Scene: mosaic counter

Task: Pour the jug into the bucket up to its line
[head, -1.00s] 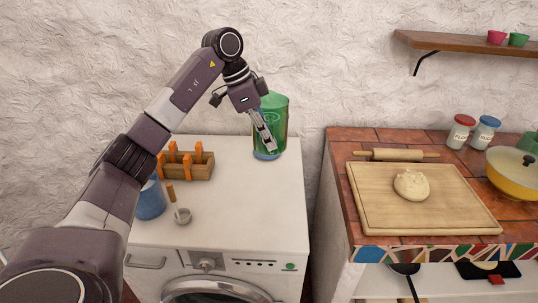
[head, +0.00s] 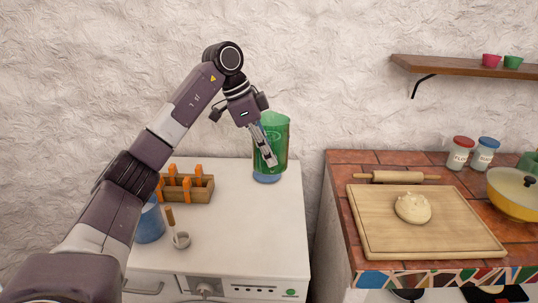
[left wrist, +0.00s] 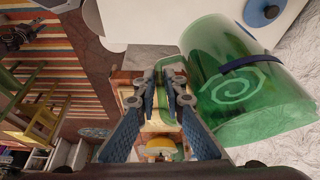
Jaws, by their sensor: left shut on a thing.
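The translucent green jug (head: 277,132) is at the back right of the white washing machine top. In the left wrist view the jug (left wrist: 245,95) fills the right side, with a spiral mark and a dark blue band. My left gripper (head: 269,160) is shut on the jug; its fingers (left wrist: 172,78) close on the handle side. A blue disc (head: 267,178) shows at the jug's foot; I cannot tell whether they touch. A blue bucket-like container (head: 150,226) stands at the machine's left, partly hidden by my arm. Its line is not visible. My right gripper is not in view.
To the right, past a gap, a tiled counter holds a board (head: 440,230) with dough and a rolling pin. The machine's middle and front right are clear.

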